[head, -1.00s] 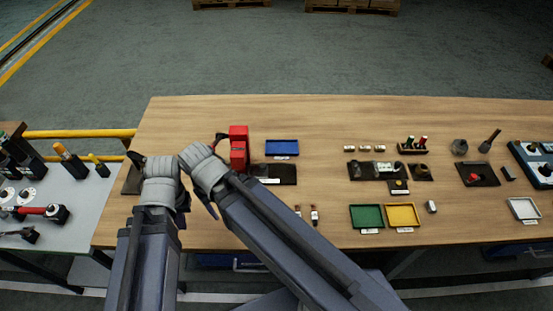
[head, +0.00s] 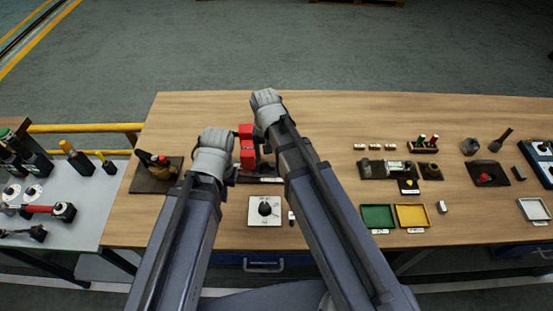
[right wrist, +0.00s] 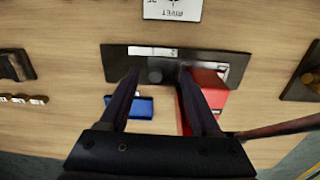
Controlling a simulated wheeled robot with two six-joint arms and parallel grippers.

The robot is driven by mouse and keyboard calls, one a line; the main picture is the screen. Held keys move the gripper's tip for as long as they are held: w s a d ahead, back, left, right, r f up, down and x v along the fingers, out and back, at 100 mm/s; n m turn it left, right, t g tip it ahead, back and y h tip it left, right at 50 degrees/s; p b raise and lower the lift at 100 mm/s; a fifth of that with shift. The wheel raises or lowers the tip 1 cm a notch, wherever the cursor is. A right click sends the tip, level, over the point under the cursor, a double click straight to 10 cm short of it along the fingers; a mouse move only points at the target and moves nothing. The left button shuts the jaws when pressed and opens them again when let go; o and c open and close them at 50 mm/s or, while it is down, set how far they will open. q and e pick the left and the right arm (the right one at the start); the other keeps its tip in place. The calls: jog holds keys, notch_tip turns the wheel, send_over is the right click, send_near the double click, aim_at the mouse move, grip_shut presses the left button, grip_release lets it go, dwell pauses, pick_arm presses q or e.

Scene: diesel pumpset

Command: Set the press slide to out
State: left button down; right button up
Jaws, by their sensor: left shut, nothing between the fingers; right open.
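The red press (head: 246,150) stands on a dark base plate near the back left of the table, partly hidden by my arms. The slide's setting is not clear.
A white dial plate (head: 264,209) lies in front of the press. A blue tray (right wrist: 130,107) is beyond the base. A dark pad with a part (head: 156,176) is at left. Green (head: 377,217) and yellow (head: 412,216) trays lie right of my right arm.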

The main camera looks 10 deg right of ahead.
aim_at(273, 164)
jog(key=w, duration=0.1)
jog(key=w+d+m, duration=0.1)
jog(key=w+m, duration=0.1)
jog(key=shift+w+d+r, duration=0.1)
jog(key=shift+w+d, duration=0.2)
jog(key=shift+d, duration=0.1)
pick_arm(q)
jog(key=shift+r, duration=0.1)
notch_tip(273, 164, down, 8)
jog(key=b, duration=0.7)
jog(key=shift+r+b, duration=0.1)
jog(key=shift+b, duration=0.25)
pick_arm(e)
notch_tip(273, 164, down, 8)
jog(key=shift+r, duration=0.1)
grip_shut()
